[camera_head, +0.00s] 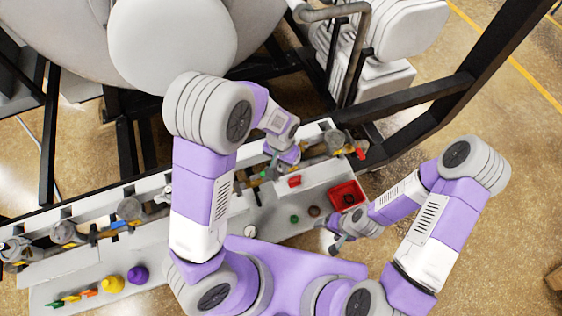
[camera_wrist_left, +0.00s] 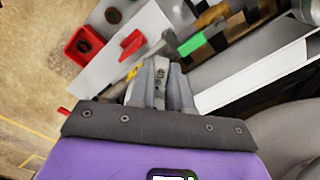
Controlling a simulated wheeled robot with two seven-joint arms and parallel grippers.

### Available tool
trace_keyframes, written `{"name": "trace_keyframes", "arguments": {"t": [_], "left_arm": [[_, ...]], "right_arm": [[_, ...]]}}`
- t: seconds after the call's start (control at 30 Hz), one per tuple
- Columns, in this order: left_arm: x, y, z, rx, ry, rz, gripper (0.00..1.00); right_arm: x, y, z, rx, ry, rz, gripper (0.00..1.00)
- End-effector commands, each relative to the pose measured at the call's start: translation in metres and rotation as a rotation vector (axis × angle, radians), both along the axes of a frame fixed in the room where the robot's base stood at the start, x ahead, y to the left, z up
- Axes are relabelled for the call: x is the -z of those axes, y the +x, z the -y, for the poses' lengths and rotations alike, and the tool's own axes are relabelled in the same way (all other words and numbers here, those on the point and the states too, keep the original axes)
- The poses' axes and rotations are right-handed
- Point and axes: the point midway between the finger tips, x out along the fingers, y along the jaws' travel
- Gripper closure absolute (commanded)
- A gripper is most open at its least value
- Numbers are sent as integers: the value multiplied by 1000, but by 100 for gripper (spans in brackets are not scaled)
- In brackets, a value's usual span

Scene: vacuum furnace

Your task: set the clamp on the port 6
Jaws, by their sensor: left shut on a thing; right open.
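My left gripper (camera_head: 277,163) is over the pipe row at the right half of the bench. In the left wrist view its fingers (camera_wrist_left: 161,85) are shut on a small grey metal piece (camera_wrist_left: 161,72), which looks like the clamp; the fingers hide much of it. The row of ports runs along the bench, with one port fitting (camera_head: 335,139) at the right end and another (camera_head: 130,208) further left. I see no numbers, so I cannot tell which is port 6. My right gripper (camera_head: 338,238) is open and empty near the bench's front right.
A red bin (camera_head: 361,188) with a dark ring inside stands at the bench's right end. A black frame (camera_head: 425,95) rises behind, right.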

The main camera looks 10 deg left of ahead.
Motion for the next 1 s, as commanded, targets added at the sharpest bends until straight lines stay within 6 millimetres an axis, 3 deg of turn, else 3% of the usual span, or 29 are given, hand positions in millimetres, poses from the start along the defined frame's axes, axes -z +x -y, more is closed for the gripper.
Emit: {"name": "trace_keyframes", "arguments": {"t": [0.07, 0.1, 0.27, 0.63, 1.0], "left_arm": [[0, 0, 0, 0, 0, 1, 100], [0, 0, 0, 0, 0, 1, 77], [0, 0, 0, 0, 0, 1, 52], [-7, 1, 0, 0, -2, 3, 52], [-64, 1, 0, 0, -2, 5, 52]], "right_arm": [[0, 0, 0, 0, 0, 0, 23], [0, 0, 0, 0, 0, 0, 23], [0, 0, 0, 0, 0, 0, 23], [0, 0, 0, 0, 0, 0, 23], [-4, 0, 0, 0, 0, 0, 23]]}}
